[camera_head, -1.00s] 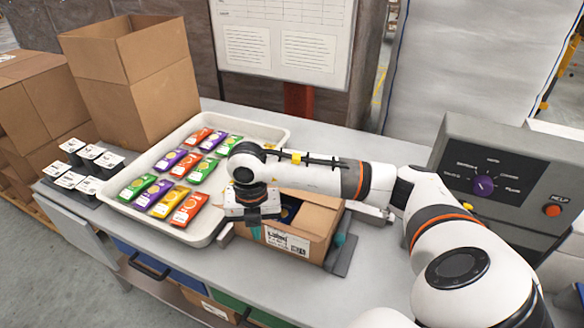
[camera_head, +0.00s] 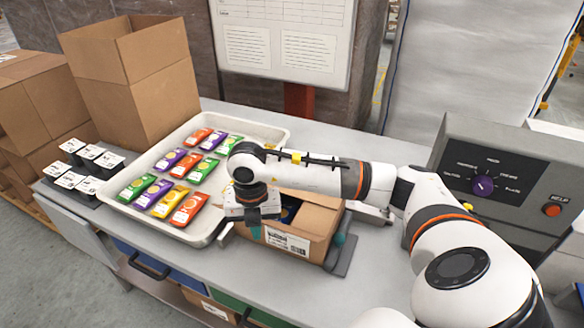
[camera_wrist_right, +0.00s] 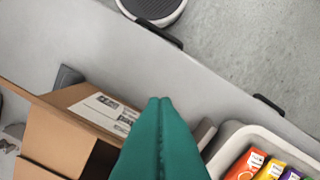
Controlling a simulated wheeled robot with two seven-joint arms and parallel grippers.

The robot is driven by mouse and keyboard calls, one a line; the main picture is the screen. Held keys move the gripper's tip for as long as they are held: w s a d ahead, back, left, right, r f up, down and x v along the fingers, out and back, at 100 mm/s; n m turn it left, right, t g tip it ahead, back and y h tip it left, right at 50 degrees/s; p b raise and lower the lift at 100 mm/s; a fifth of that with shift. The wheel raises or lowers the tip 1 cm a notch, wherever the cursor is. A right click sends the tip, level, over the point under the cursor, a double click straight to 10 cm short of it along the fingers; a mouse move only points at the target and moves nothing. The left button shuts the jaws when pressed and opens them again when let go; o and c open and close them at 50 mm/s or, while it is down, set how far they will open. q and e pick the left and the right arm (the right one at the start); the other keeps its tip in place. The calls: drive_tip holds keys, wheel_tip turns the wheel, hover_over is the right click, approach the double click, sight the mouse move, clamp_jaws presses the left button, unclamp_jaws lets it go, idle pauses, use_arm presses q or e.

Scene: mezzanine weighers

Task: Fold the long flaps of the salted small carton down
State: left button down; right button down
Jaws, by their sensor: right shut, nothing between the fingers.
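The small carton (camera_head: 322,222) stands on the grey bench in the head view, a printed label (camera_head: 287,240) on its near side. Brown flap panels show at its top right, and a dark gap into it shows beside my arm. My right gripper (camera_head: 255,233) is shut and empty, pointing down at the carton's left end. It hides that end and part of the top. In the right wrist view, the shut teal fingers (camera_wrist_right: 160,102) overlap the carton (camera_wrist_right: 70,128); I cannot tell whether they touch it. My left gripper is not in view.
A white tray (camera_head: 284,130) of colourful packets stands left of the carton. A control box (camera_head: 492,180) stands right. The bench front (camera_head: 220,265) is clear.

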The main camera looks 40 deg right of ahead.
sight(268, 222)
drive_tip(key=shift+w+d+r, duration=0.3)
drive_tip(key=shift+d+r, duration=0.05)
drive_tip(key=shift+d, duration=0.45)
drive_tip(key=shift+w+d+r, duration=0.3)
drive_tip(key=shift+d, duration=0.55)
drive_tip(key=shift+w+d+r, duration=0.3)
drive_tip(key=shift+d+r, duration=0.05)
drive_tip(key=shift+d, duration=0.45)
drive_tip(key=shift+w+d+b, duration=0.3)
drive_tip(key=shift+d, duration=0.45)
drive_tip(key=shift+w+d+b, duration=0.25)
drive_tip(key=shift+d, duration=0.5)
drive_tip(key=shift+w+d+r, duration=0.2)
drive_tip(key=shift+w+d, duration=0.2)
drive_tip(key=shift+d, duration=0.25)
